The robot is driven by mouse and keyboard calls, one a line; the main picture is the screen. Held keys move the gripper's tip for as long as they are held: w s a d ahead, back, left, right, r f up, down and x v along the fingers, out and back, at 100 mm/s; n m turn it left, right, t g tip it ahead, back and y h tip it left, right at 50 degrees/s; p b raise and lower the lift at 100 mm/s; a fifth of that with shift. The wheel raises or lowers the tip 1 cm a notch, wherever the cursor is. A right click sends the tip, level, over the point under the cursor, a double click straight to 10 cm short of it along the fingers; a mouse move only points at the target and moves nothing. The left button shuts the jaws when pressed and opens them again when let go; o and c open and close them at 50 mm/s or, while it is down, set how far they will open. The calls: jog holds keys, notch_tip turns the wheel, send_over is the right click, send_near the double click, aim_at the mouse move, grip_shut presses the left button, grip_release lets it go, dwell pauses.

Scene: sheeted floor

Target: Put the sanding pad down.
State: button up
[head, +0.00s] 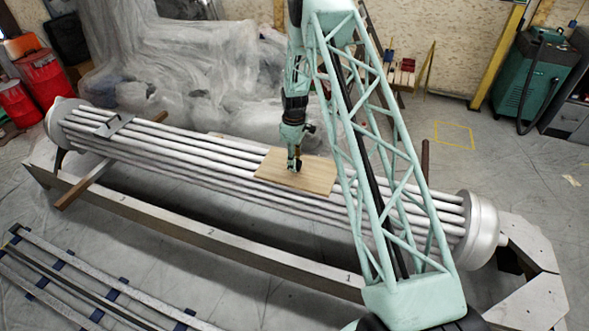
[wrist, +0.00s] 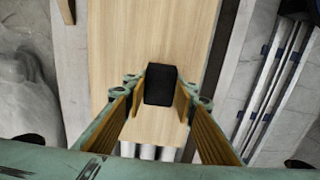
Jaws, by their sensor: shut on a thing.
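The sanding pad (wrist: 160,84) is a small black block in the middle of the wrist view. My gripper (wrist: 161,98) is shut on it, with one finger on each side. In the head view my gripper (head: 294,164) points down at a flat light wooden board (head: 318,175), which also fills the middle of the wrist view (wrist: 150,30). The pad shows only as a small dark spot at my fingertips in the head view. It is at or just above the board; I cannot tell whether it touches.
The board lies across a long bundle of grey tubes (head: 200,150) with round end plates, on a metal frame. Most of the board is bare. A wooden bar (head: 85,184) crosses under the tubes at left. Plastic sheeting (head: 190,75) is heaped behind. Metal rails (head: 80,275) lie at front left.

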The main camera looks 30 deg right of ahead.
jog(key=shift+f+b, duration=0.45)
jog(key=shift+f, duration=1.2)
jog(key=shift+f, duration=0.1)
jog(key=o, duration=0.9)
jog(key=shift+s+r+p, duration=0.1)
jog(key=shift+r+p, duration=1.25)
jog(key=shift+r, duration=4.8)
